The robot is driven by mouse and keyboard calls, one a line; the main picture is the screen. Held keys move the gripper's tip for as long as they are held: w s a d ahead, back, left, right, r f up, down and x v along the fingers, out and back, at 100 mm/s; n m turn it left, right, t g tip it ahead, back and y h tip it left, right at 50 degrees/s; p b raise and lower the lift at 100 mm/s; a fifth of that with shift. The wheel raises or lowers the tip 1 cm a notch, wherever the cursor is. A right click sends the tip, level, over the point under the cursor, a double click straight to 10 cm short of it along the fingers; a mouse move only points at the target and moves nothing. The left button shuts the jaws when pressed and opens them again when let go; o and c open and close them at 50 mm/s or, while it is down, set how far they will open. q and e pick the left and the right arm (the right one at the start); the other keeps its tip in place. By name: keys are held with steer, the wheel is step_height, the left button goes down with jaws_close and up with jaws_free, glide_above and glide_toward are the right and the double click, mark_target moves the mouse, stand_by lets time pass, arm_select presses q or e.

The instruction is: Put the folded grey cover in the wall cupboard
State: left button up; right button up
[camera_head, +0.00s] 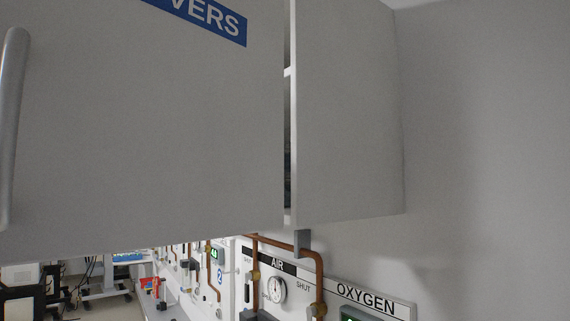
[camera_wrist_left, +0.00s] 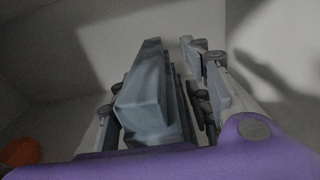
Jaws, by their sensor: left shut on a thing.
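The wall cupboard (camera_head: 348,120) fills the upper part of the head view. Its door (camera_head: 140,130) bears a blue label ending in "VERS" and a vertical bar handle (camera_head: 12,125) at the far left. A narrow gap between the door and the side panel shows a shelf edge and a dark inside. The folded grey cover (camera_wrist_left: 145,100) shows blue-grey in the left wrist view. My left gripper (camera_wrist_left: 160,95) is shut on it, with a finger on each side. Neither gripper shows in the head view; the door may hide the left one.
Pale surfaces with shadows surround the gripper in the left wrist view; an orange thing (camera_wrist_left: 20,152) lies at lower left. Bare wall (camera_head: 490,130) is at right.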

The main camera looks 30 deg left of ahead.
arm_select(q)
steer(key=o, duration=1.5)
steer(key=shift+s, duration=0.1)
steer(key=shift+o, duration=0.2)
steer(key=shift+s+a+r, duration=0.1)
steer(key=shift+s+r, duration=0.1)
steer(key=shift+s, duration=0.1)
steer(key=v, duration=1.1)
steer(key=shift+f, duration=0.2)
steer(key=shift+s, duration=0.1)
